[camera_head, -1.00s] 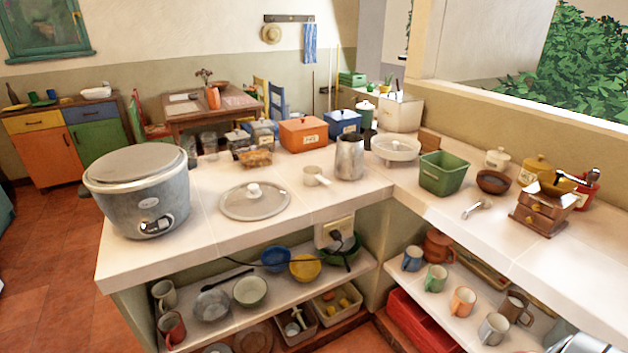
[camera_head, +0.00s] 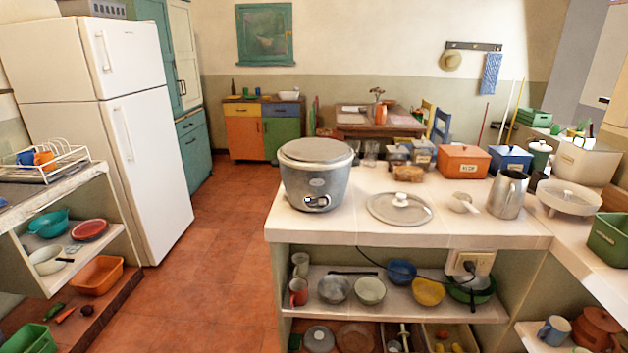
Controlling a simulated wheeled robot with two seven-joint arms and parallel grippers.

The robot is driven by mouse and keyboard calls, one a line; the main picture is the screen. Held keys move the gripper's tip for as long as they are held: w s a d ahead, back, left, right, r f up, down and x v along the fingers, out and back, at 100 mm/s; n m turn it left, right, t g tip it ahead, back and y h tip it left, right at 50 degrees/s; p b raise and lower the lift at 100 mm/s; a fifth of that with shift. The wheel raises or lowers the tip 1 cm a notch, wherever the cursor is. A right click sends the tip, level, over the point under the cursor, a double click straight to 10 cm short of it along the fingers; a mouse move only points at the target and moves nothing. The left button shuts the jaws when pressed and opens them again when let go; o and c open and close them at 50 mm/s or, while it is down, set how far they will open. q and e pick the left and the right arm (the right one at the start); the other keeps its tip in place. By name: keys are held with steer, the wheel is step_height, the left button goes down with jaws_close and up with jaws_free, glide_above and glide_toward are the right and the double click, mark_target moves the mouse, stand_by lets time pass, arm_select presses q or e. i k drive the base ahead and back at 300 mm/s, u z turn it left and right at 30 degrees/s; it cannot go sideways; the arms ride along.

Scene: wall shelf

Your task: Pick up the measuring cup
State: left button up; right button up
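A small white cup with a short handle, which looks like the measuring cup (camera_head: 460,202), sits on the white counter (camera_head: 455,230). It is between the glass lid with a white knob (camera_head: 399,209) and the metal pitcher (camera_head: 507,195). Neither of my grippers is in view.
A grey rice cooker (camera_head: 317,174) stands at the counter's left end. Orange (camera_head: 463,161) and blue (camera_head: 510,160) boxes stand behind the cup. A white strainer bowl (camera_head: 570,196) is to the right. Open floor (camera_head: 215,240) lies between the counter and the fridge (camera_head: 95,125).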

mark_target(461, 202)
steer(key=u, duration=0.5)
steer(key=i, duration=0.85)
steer(key=z, duration=0.5)
